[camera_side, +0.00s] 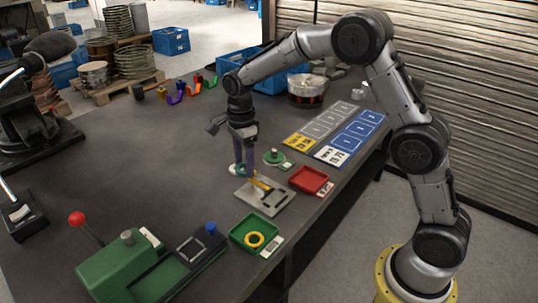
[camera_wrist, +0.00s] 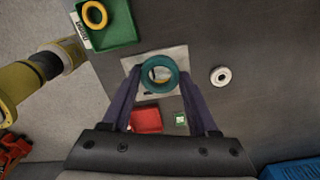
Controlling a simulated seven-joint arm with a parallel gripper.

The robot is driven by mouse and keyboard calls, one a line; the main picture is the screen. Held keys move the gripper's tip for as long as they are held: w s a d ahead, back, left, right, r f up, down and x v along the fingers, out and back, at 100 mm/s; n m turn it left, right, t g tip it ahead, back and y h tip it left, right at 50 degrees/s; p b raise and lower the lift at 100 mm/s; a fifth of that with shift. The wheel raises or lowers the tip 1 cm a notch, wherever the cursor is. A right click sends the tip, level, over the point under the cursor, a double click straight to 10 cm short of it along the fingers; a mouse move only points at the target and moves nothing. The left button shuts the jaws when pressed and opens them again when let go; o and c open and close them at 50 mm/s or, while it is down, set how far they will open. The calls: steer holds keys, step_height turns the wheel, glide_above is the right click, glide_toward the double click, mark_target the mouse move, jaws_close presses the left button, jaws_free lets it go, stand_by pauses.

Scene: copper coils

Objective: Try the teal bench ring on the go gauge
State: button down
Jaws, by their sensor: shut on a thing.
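The teal ring (camera_wrist: 160,58) is between my gripper's fingertips (camera_wrist: 159,76), which press on its left and right sides in the wrist view. In the side view my gripper (camera_side: 242,168) points down, low over the bench, at the far left edge of a pale metal plate (camera_side: 272,201). A yellow-orange piece on that plate, apparently the gauge (camera_side: 261,184), stands close to the fingers.
A green tray (camera_side: 236,236) with a yellow ring (camera_side: 254,240) lies nearer the front, and a red tray (camera_side: 326,177) lies right of the plate. A white ring (camera_wrist: 220,76) lies close by. A green knobbed piece (camera_side: 274,157) sits behind.

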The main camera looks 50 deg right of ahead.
stand_by(0.3)
steer(key=shift+w+d+r+n, duration=0.25)
steer(key=shift+w+r+n, duration=0.2)
steer(key=shift+w+r, duration=0.05)
steer(key=shift+w+d+r+n, duration=0.2)
steer(key=shift+w+r+n, duration=0.25)
steer(key=shift+w, duration=0.05)
steer(key=w+d, duration=0.3)
steer(key=d, duration=0.4)
steer(key=w+d, duration=0.3)
steer(key=d, duration=0.5)
steer(key=shift+m, duration=0.7)
steer(key=shift+s+d+f, duration=0.15)
steer(key=shift+d+f, duration=0.95)
steer(key=shift+f, duration=0.3)
steer(key=shift+s+d+f, duration=0.1)
steer(key=shift+d+f, duration=0.95)
steer(key=shift+f, duration=0.4)
steer(key=shift+s+d+f, duration=0.15)
steer(key=shift+d+f, duration=0.95)
steer(key=shift+f, duration=0.3)
steer(key=shift+f, duration=1.6)
